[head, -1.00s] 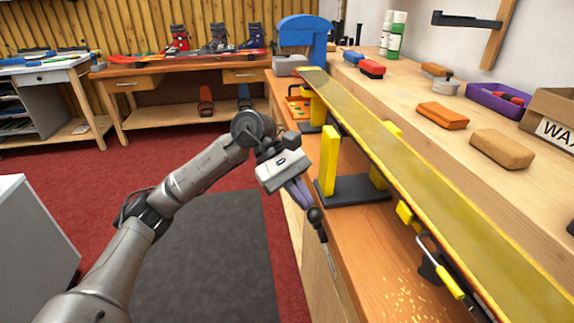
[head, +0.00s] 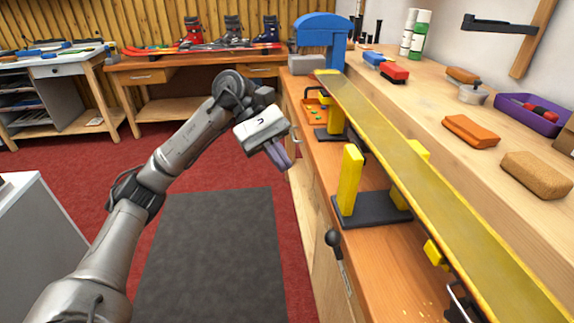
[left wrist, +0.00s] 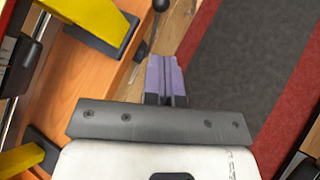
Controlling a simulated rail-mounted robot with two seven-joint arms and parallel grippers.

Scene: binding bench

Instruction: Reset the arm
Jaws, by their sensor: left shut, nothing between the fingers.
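My left arm reaches in from the left in the head view. Its gripper (head: 281,157) hangs beside the front edge of the workbench, over the red floor and grey mat. The purple fingers are together with nothing between them; they also show in the left wrist view (left wrist: 167,80). The fingers are apart from the bench and everything on it. A black-knobbed lever (head: 334,240) stands at the bench's front edge, clear of the fingers. My right gripper is not in view.
A long yellow ski (head: 420,170) lies across yellow-post supports (head: 350,180) on the workbench (head: 390,265). Orange and tan blocks (head: 471,131) and a purple tray (head: 533,115) lie on the raised shelf. The floor around the mat (head: 215,255) is free.

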